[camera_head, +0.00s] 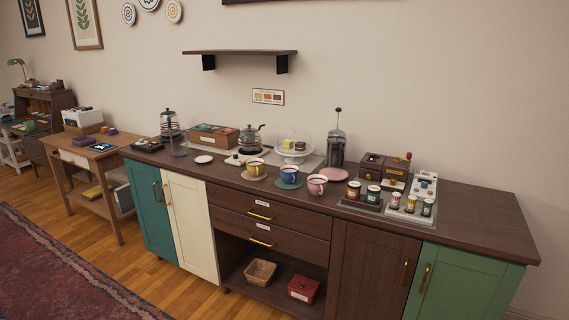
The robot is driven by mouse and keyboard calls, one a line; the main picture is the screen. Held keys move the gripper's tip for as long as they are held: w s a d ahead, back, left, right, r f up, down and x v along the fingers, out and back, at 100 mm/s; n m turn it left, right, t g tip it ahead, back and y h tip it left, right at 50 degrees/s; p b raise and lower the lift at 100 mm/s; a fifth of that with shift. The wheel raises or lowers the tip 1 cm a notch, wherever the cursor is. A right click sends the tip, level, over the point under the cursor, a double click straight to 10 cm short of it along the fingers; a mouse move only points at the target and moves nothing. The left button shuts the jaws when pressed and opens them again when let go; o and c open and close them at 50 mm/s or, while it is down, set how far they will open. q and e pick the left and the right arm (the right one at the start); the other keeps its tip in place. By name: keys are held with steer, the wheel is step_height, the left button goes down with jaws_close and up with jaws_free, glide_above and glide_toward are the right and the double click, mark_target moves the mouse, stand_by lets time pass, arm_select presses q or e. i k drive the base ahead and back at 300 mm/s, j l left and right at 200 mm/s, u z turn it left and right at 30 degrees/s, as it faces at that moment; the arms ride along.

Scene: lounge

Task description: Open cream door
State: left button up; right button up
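The cream door (191,227) is on the left part of the long dark wood sideboard (468,214), just right of a teal door (149,207). It looks shut. A vertical brass handle (166,193) stands at its left edge, close beside the teal door's own brass handle (156,192). Neither of my grippers shows in the head view, and nothing touches the cream door.
Cups, a French press (336,140), kettles and jars stand on the sideboard top. Two drawers, an open shelf with a basket (260,272) and red box (304,288), a brown door and green door (464,285) lie right. Wood floor and a red rug (62,280) are in front.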

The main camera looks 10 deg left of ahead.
mark_target(186, 197)
steer(key=i+j, duration=0.2)
steer(key=i, duration=0.2)
steer(key=i+j+u, duration=0.15)
steer(key=i, duration=0.25)
steer(key=i+j, duration=0.25)
steer(key=i, duration=0.2)
steer(key=i+j+z, duration=0.1)
steer(key=j, duration=0.35)
steer(key=i+j+z, duration=0.15)
steer(key=j, duration=0.35)
steer(key=i+j+z, duration=0.1)
steer(key=j, duration=0.4)
steer(key=i+j+z, duration=0.15)
steer(key=j, duration=0.35)
steer(key=j+z, duration=0.1)
steer(key=j, duration=0.6)
